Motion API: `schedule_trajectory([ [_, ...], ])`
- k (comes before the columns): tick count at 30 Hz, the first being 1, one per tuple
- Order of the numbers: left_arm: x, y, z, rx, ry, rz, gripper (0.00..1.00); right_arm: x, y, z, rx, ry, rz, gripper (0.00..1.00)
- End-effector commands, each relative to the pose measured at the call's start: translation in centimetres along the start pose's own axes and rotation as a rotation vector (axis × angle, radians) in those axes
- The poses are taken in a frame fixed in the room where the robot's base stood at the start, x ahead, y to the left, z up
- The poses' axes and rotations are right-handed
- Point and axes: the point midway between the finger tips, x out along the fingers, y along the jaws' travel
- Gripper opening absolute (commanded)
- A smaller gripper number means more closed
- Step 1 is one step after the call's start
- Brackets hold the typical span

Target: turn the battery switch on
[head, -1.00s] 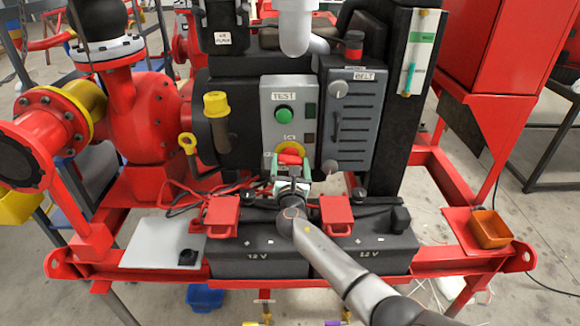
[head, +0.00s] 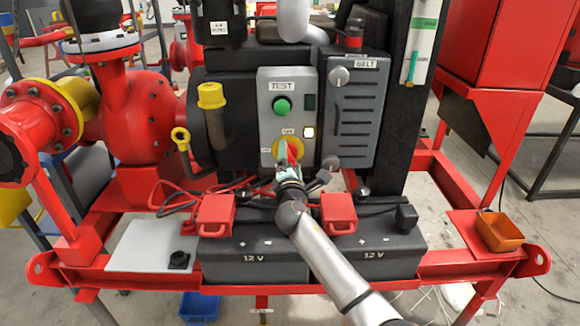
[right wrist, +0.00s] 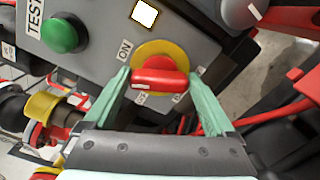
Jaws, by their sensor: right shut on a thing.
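The battery switch is a red handle (head: 295,149) on a round yellow plate (head: 275,151), low on the grey TEST panel (head: 268,85). In the head view the handle stands steeply tilted, partly hidden by my fingers. My right gripper (head: 288,154) is shut on this handle. In the right wrist view, the red handle (right wrist: 158,79) lies between the two pale green fingers (right wrist: 160,92), in front of the yellow plate (right wrist: 164,50). An ON label (right wrist: 125,50) is beside the plate. A small square lamp (head: 308,131) above the switch glows white. My left gripper is not in view.
A green TEST button (head: 282,105) sits above the switch. The BELT box (head: 352,110) with knobs stands close to the right. Two black 12 V batteries (head: 255,258) with red terminal covers (head: 215,213) lie below my right arm.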

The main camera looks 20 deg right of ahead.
Motion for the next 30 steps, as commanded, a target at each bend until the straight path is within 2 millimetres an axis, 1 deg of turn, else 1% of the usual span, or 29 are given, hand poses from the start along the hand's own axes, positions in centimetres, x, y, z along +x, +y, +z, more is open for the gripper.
schedule_trajectory([
  [1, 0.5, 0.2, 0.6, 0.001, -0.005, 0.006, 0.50, 0.0, -0.4, -0.3, 0.044, 0.001, -0.001, 0.34],
  [3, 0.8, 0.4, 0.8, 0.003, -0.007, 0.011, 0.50, 0.0, -0.5, -0.2, 0.107, 0.001, -0.001, 0.34],
  [9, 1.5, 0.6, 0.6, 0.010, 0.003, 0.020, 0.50, 0.0, -0.5, -0.2, 0.265, 0.001, -0.001, 0.34],
  [15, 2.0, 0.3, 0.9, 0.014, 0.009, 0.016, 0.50, 0.0, -0.5, -0.2, 0.376, 0.001, -0.002, 0.34],
  [21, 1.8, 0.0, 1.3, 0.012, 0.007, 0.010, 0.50, 0.0, -0.4, -0.2, 0.441, 0.001, -0.002, 0.34],
  [25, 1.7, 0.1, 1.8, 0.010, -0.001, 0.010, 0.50, 0.0, -0.4, -0.2, 0.460, 0.001, -0.002, 0.34],
  [30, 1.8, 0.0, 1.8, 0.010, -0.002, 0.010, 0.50, 0.0, -0.3, -0.2, 0.469, 0.001, -0.003, 0.34],
])
